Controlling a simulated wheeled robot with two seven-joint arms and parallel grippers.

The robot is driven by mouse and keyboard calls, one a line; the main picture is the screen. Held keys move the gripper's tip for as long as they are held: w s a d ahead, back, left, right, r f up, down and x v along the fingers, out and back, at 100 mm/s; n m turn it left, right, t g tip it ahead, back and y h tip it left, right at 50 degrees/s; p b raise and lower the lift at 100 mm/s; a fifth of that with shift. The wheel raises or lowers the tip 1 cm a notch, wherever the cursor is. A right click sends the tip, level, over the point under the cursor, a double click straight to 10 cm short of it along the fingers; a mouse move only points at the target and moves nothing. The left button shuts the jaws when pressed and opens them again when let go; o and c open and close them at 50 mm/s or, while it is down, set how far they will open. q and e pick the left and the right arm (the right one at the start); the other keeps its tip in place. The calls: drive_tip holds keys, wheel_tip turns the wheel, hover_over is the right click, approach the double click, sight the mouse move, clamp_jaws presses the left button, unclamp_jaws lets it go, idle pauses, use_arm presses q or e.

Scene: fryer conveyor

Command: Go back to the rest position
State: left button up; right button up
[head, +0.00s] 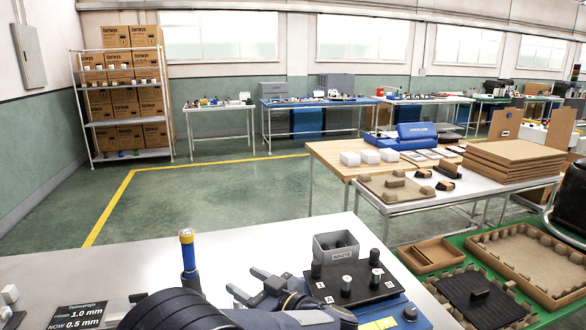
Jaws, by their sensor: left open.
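My left gripper (243,280) is low in the middle of the head view, over the near white table (110,268). Its two grey fingers are apart, with nothing visible between them. My dark arm covers the bottom of the view and part of the table. A blue and yellow upright tool (188,258) stands left of the gripper. A blue fixture (402,312) with a black plate (345,287) is to the right, carrying several small cylinders. A grey WASTE bin (336,254) stands behind the plate. My right gripper is not in view.
A dark display sign (80,316) sits at the lower left. A second table with cardboard sheets (512,160) and a blue case (415,134) is beyond to the right. Brown trays (478,236) lie at the right. Green floor (220,205) is clear behind the near table.

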use_arm(q)
drive_tip(key=w+a+r+m+t+h+p, duration=0.1)
drive_tip(key=w+a+r+m+t+h, duration=0.15)
drive_tip(key=w+a+r+h, duration=0.45)
drive_tip(key=s+r+m+h+p, duration=0.2)
drive_tip(key=s+m+h, duration=0.1)
drive_tip(key=s+h, duration=0.85)
drive_tip(key=s+a+f+m+g, duration=0.1)
drive_tip(key=s+f+g, duration=0.1)
drive_tip(key=s, duration=0.6)
drive_tip(key=s+a+f+m+g, duration=0.1)
drive_tip(key=s+a+f+g, duration=0.1)
drive_tip(key=s+f, duration=0.3)
drive_tip(key=s+a+f+m+g+y, duration=0.1)
drive_tip(key=s+f+g, duration=0.2)
drive_tip(key=s, duration=0.9)
drive_tip(key=shift+a+f+g+p, duration=0.2)
drive_tip(key=shift+f+g+p, duration=0.2)
drive_tip(key=shift+f, duration=0.25)
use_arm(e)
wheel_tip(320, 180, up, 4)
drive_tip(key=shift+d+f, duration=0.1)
